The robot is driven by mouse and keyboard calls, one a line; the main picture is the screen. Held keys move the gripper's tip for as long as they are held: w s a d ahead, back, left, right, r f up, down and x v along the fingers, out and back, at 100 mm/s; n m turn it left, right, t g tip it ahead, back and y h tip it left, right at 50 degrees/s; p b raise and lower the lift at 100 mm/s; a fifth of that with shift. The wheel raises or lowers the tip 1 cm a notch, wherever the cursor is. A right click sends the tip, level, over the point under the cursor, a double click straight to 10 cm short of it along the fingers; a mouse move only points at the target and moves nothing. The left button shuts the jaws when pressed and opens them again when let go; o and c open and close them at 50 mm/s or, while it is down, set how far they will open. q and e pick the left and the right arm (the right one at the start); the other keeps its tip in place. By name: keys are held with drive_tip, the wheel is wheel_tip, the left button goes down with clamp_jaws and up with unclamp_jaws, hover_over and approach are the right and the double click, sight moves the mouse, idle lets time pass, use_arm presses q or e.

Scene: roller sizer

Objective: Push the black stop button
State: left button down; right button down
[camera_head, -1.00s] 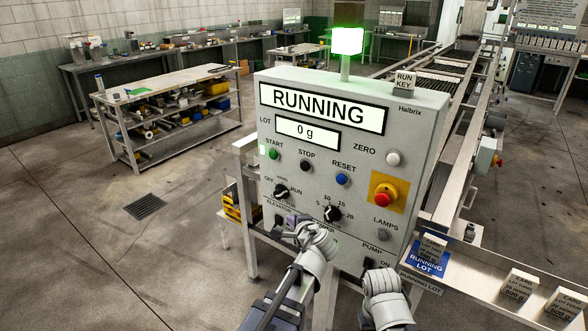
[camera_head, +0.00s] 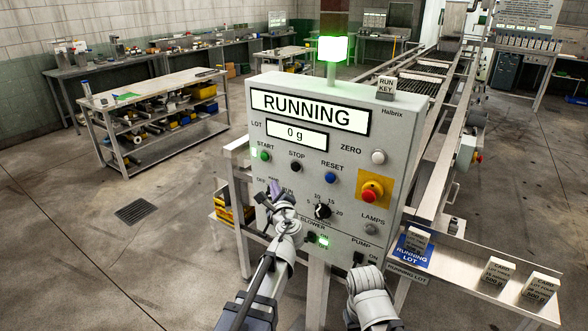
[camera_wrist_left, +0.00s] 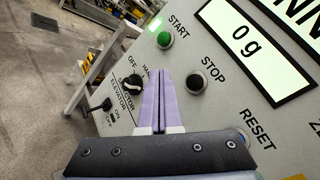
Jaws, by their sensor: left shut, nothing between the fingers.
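The black stop button (camera_head: 296,167) sits under the STOP label on the grey control panel (camera_head: 400,135), between the green start button (camera_head: 264,156) and the blue reset button (camera_head: 330,177). In the left wrist view the black stop button (camera_wrist_left: 193,82) is right of the fingertips and fully visible. My left gripper (camera_head: 275,190) is shut and empty, in front of the panel just below and left of the stop button. Its purple fingers (camera_wrist_left: 160,100) point up the panel between the selector knob and the stop button. I cannot tell whether they touch the panel.
A red emergency knob (camera_head: 370,192) on a yellow plate is at the panel's right. A black rotary knob (camera_head: 322,211) and the selector knob (camera_wrist_left: 132,82) are close to the gripper. A tray with cards (camera_head: 497,272) is at right. My right arm shows below the panel.

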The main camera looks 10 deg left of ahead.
use_arm(q)
approach(291, 168)
drive_tip(key=shift+s+a+x, duration=0.1)
drive_tip(key=shift+a+x, duration=0.1)
drive_tip(key=shift+x, duration=0.65)
drive_tip(key=shift+s+a+x, duration=0.1)
drive_tip(key=shift+a+x, duration=0.05)
drive_tip(key=shift+x, duration=0.75)
drive_tip(key=shift+s+a+x, duration=0.1)
drive_tip(key=shift+a+x, duration=0.1)
drive_tip(key=shift+x, duration=0.65)
drive_tip(key=shift+w, duration=0.1)
drive_tip(key=shift+w+d, duration=0.1)
drive_tip(key=shift+w, duration=0.25)
drive_tip(key=shift+w+d+r, duration=0.1)
drive_tip(key=shift+w+d, duration=0.1)
drive_tip(key=shift+w, duration=0.25)
idle(0.6)
drive_tip(key=shift+s, duration=0.15)
idle(0.3)
drive_tip(key=shift+s+a, duration=0.3)
drive_tip(key=shift+s, duration=0.45)
drive_tip(key=s, duration=0.1)
drive_tip(key=s+a, duration=0.1)
drive_tip(key=s, duration=0.2)
drive_tip(key=shift+s+a, duration=0.3)
drive_tip(key=shift+a, duration=0.05)
